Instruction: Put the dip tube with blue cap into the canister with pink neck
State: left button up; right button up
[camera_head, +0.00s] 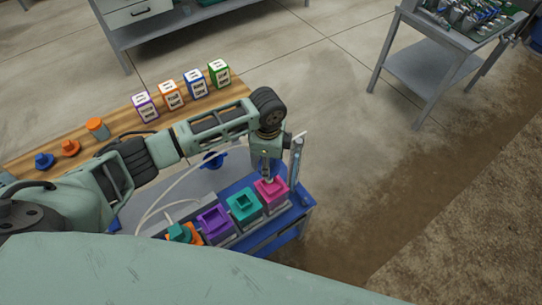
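The canister with the pink neck (271,190) stands at the right end of a row on the blue-edged skid. My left gripper (267,172) points down directly over the pink neck, very close to it. Its fingertips are small and partly hidden, so I cannot tell whether it is open, shut or holding something. A blue cap-like piece (212,160) shows just below my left forearm, partly hidden by it; I cannot make out whether a dip tube belongs to it. Another blue piece (44,160) sits on the wooden bench at left. My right gripper is not in view.
A teal-necked canister (243,203), a purple-necked one (213,221) and an orange one under a teal cap (180,233) stand in the row. A pale hose (160,197) curves behind them. A grey post (295,160) rises close right of my gripper. Labelled blocks (170,94) line the bench.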

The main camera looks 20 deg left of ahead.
pick_arm(q)
jog(key=shift+w+d+f+m, duration=0.15)
jog(key=shift+w+d+m, duration=0.1)
jog(key=shift+w+m, duration=0.4)
jog(key=shift+f+m, duration=0.1)
jog(key=shift+m, duration=0.15)
jog(key=shift+f+b, duration=0.3)
jog(key=shift+b, duration=0.05)
notch_tip(320, 180, down, 2)
jog(key=shift+b, duration=1.05)
notch_tip(320, 180, down, 2)
jog(key=shift+f+b, duration=0.15)
jog(key=shift+b, duration=0.45)
notch_tip(320, 180, down, 4)
jog(key=shift+f+b, duration=0.15)
jog(key=shift+b, duration=1.1)
jog(key=shift+f+b, duration=0.5)
jog(key=shift+f, duration=0.4)
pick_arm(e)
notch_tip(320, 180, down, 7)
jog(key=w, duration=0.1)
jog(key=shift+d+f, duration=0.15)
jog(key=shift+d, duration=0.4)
pick_arm(q)
jog(key=o, duration=1.3)
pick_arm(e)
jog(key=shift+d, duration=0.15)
